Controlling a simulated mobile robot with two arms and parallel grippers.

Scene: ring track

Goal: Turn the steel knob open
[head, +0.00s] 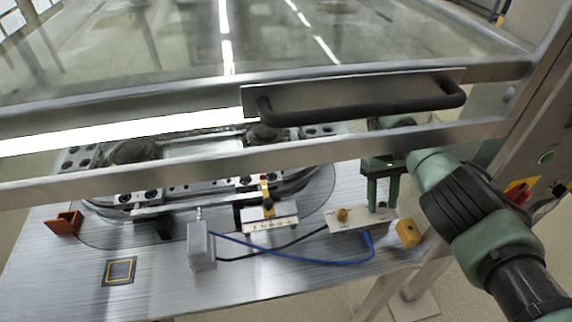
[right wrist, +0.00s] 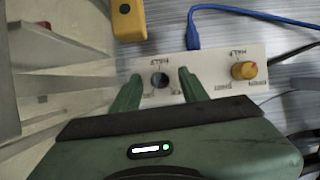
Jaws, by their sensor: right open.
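The steel knob (right wrist: 159,80) shows in the right wrist view as a small round dark-grey metal knob on a white labelled panel (right wrist: 210,62). My right gripper (right wrist: 160,74) is open, with one finger on each side of the knob and a gap on both sides. In the head view my right gripper (head: 382,207) points down over the right end of the panel (head: 358,229); I cannot make out the steel knob there. A yellow knob (right wrist: 244,70) sits on the same panel, also seen in the head view (head: 343,214). My left gripper is not in view.
A yellow box (head: 408,233) stands right of the panel. Another white panel (head: 270,222) stands by the ring track (head: 150,213). A frame with a black handle (head: 360,110) crosses above the table.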

